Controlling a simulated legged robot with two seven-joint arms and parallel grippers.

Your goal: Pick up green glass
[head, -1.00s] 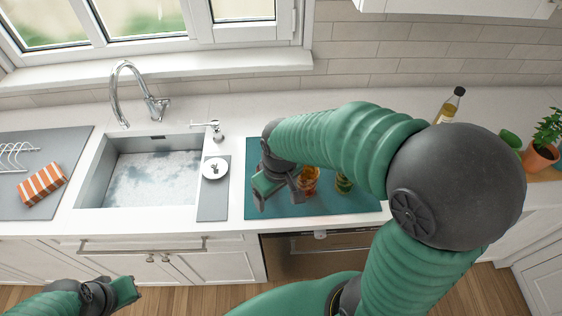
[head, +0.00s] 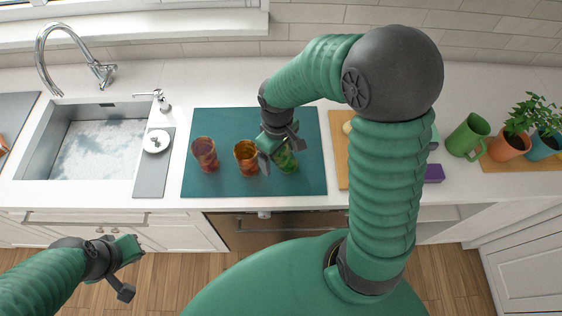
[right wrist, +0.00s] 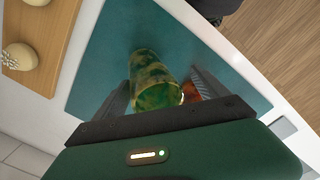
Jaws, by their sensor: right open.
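The green glass (head: 287,163) stands on the teal mat (head: 225,120), the rightmost of three patterned glasses in the head view. My right gripper (head: 280,153) is open, just above and at the glass, hiding part of it. In the right wrist view the green glass (right wrist: 152,72) shows between the two spread fingers; I cannot tell whether they touch it. My left gripper (head: 128,268) looks open and empty, low in front of the cabinets, far from the glass.
An amber glass (head: 246,158) stands close left of the green one, and a reddish-purple glass (head: 205,154) further left. A wooden board (head: 338,128) with pale round items (right wrist: 20,57) lies to the right. A green mug (head: 468,136) and potted plants (head: 510,145) are far right.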

